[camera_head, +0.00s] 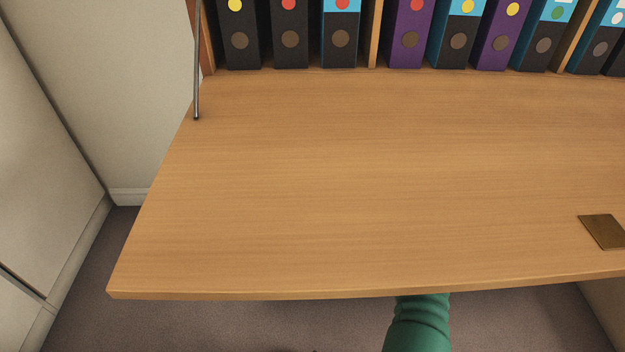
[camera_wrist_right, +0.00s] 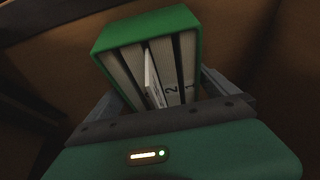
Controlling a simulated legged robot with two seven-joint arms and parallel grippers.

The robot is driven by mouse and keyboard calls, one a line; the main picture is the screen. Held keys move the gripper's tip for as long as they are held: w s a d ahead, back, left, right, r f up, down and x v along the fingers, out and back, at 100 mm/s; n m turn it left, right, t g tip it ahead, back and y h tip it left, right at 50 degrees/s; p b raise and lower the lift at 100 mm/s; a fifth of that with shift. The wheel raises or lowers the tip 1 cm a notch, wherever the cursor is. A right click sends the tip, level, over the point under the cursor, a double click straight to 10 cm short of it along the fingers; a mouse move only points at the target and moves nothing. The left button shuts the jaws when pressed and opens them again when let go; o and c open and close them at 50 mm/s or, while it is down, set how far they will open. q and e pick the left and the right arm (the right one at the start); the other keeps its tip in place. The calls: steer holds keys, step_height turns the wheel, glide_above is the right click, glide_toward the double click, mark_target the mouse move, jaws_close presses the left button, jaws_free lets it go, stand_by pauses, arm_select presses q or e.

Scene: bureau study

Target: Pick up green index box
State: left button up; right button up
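The green index box (camera_wrist_right: 143,26) shows in the right wrist view, with a green outer case and several pale card blocks inside, some numbered. A white card (camera_wrist_right: 152,78) stands out among them. My right gripper (camera_wrist_right: 160,85) has one finger along each side of the box and appears shut on it. The exact finger contact is in shadow. In the head view my right gripper and the box are hidden under the desk board; only my green arm (camera_head: 418,325) shows below its front edge. My left gripper is not in view.
The wooden desk board (camera_head: 330,180) is bare except for a brown metal plate (camera_head: 604,231) at right. Several binders (camera_head: 290,35) stand along the back. A metal stay (camera_head: 197,70) rises at the board's left edge. The space around the box is dark and brown.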

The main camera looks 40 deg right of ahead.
steer(key=c, duration=1.7)
steer(key=shift+c, duration=0.2)
